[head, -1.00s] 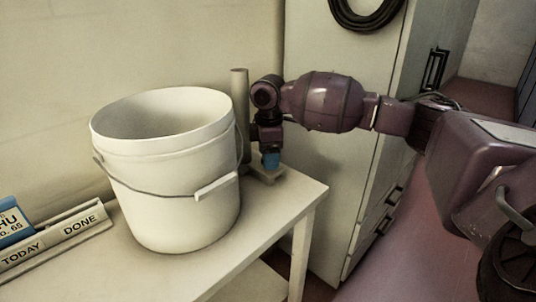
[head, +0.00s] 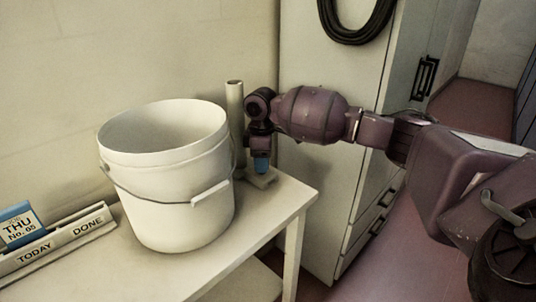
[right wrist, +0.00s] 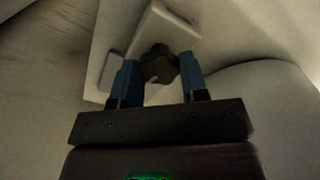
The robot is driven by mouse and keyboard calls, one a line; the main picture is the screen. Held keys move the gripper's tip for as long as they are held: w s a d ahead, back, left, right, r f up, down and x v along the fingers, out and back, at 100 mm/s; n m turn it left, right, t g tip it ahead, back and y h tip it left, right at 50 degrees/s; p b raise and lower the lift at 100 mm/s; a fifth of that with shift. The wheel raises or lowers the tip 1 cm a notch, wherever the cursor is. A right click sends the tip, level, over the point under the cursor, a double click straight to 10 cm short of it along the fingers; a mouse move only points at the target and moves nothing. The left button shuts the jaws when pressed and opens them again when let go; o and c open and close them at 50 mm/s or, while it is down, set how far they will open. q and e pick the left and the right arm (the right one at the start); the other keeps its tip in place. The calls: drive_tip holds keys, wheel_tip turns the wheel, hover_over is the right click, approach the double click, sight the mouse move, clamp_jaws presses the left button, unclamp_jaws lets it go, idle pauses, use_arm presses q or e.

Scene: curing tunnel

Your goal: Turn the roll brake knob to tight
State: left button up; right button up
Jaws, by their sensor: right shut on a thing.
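The roll brake knob (right wrist: 158,62) is a dark, lobed knob in the right wrist view, between the blue fingertips. My right gripper (right wrist: 158,78) is shut on it; it also shows in the head view (head: 261,165), pointing down at the table's back corner. There the fingers hide the knob. A pale stand with a flat base (head: 265,181) and an upright post (head: 235,110) is under and beside the gripper. I cannot read any tight mark or the knob's setting. My left gripper is not in view.
A large white bucket (head: 165,185) with a wire handle stands on the table (head: 270,225), close left of the gripper. A TODAY/DONE sign rack (head: 60,245) is at the left. A pale cabinet (head: 325,170) with a hanging black coil (head: 357,30) stands behind the arm.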

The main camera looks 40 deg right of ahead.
drive_tip(key=shift+a+r+m+p, duration=0.1)
drive_tip(key=shift+r+m+p, duration=0.45)
drive_tip(key=shift+r, duration=0.2)
drive_tip(key=m+p, duration=0.4)
drive_tip(key=shift+f+m+p, duration=0.25)
drive_tip(key=shift+p, duration=0.15)
drive_tip(key=m+p, duration=0.3)
drive_tip(key=shift+f+m, duration=0.15)
drive_tip(key=shift+m, duration=0.15)
drive_tip(key=shift+f+m+p, duration=0.1)
drive_tip(key=shift+m+p, duration=0.65)
drive_tip(key=shift+m, duration=0.15)
drive_tip(key=shift+f+m+p, duration=0.15)
drive_tip(key=shift+m+p, duration=0.6)
drive_tip(key=shift+m, duration=0.35)
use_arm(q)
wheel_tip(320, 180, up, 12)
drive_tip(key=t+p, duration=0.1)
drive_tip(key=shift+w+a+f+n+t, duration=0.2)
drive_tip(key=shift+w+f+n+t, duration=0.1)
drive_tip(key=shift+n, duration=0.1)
use_arm(e)
drive_tip(key=shift+f+m, duration=0.15)
drive_tip(key=shift+m, duration=0.85)
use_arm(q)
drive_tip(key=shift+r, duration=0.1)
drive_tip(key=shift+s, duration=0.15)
